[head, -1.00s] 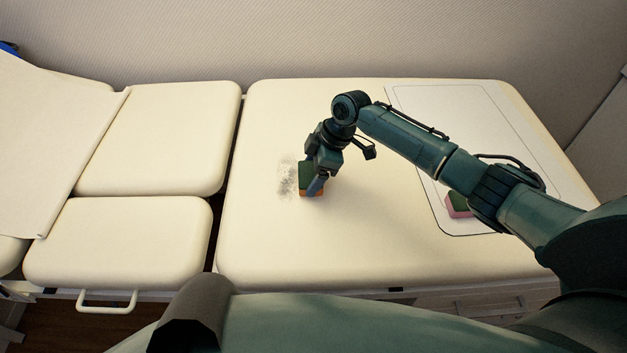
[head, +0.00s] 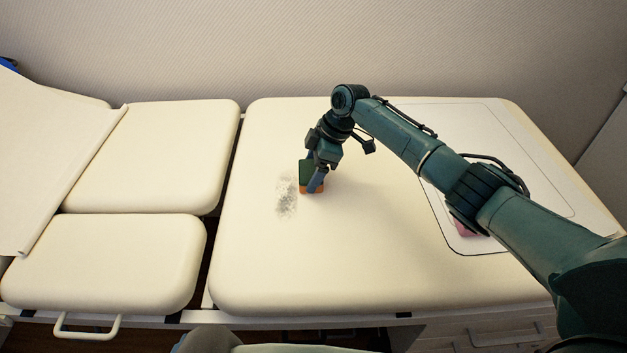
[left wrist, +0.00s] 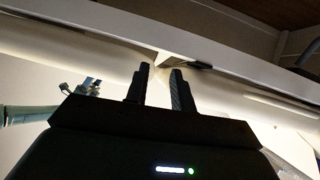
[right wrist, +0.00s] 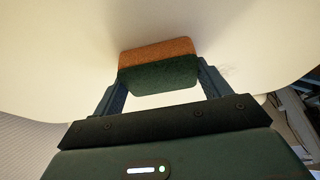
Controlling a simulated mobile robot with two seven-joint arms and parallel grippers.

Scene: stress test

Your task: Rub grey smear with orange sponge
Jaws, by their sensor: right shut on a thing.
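The orange sponge with a dark green layer (head: 306,172) is between the fingers of my right gripper (head: 313,182), green side up. The right wrist view shows both fingers against the ends of the sponge (right wrist: 158,50). The grey smear (head: 286,196) is a speckled patch on the cream padded top, just left of the sponge and a little nearer to me. I cannot tell whether the sponge touches the surface. My left gripper (left wrist: 160,88) is open and empty in the left wrist view, below the edge of a light surface; it is out of the head view.
A white outlined sheet (head: 480,135) lies on the right of the padded top (head: 260,265). A pink block (head: 464,228) on it is partly hidden by my right arm. Separate cushions (head: 105,262) lie to the left across a gap. The padded top's front left is clear.

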